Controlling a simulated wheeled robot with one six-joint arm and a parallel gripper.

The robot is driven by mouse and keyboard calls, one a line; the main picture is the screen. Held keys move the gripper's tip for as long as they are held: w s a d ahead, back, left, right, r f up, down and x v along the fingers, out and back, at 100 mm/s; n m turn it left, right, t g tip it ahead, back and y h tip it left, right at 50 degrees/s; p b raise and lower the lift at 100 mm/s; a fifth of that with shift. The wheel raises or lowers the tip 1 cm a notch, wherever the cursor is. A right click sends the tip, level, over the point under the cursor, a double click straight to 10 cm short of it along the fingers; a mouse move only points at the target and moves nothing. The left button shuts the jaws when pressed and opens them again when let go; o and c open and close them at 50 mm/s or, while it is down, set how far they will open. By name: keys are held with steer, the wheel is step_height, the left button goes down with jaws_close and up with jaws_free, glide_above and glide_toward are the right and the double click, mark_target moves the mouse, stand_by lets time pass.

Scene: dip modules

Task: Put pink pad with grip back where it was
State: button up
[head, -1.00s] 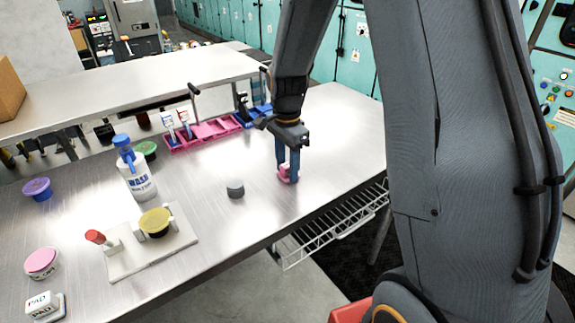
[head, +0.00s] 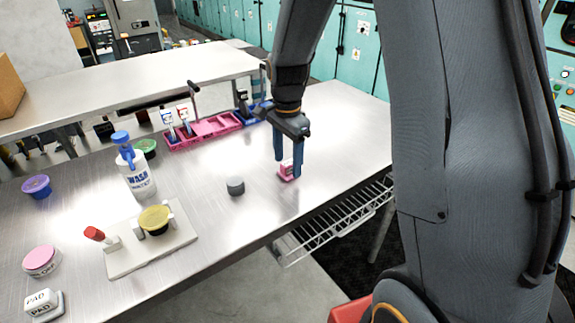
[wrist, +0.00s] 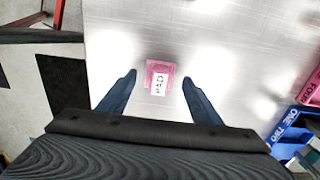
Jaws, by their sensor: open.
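The pink pad with a grip (head: 287,171) lies on the metal table near its front right edge. It has a white top marked PAD, seen from above in the wrist view (wrist: 160,78). My gripper (head: 286,171) is open around or just above the pad. In the wrist view its two blue fingers (wrist: 159,82) stand apart on the left and right of the pad, with clear gaps on both sides. A pink tray (head: 203,131) with compartments stands further back on the table and holds items with white labels.
A grey cylinder (head: 235,186) stands left of the pad. A blue tray (head: 262,112) adjoins the pink tray. A WASH bottle (head: 137,175), a white board (head: 150,250) with a yellow-lidded cup and a white PAD block (head: 43,304) are further left. The table right of the pad is clear.

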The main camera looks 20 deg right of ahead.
mark_target(288, 163)
step_height(288, 163, up, 10)
steer(key=b, duration=0.3)
steer(key=s+f+n, duration=0.4)
steer(key=s+n, duration=0.3)
steer(key=s, duration=0.1)
steer(key=s+f+n+t, duration=0.1)
steer(key=s+f+n, duration=0.4)
steer(key=s+n, duration=0.2)
steer(key=shift+s+f+p, duration=0.2)
steer(key=shift+s+p, duration=0.1)
steer(key=shift+s, duration=0.85)
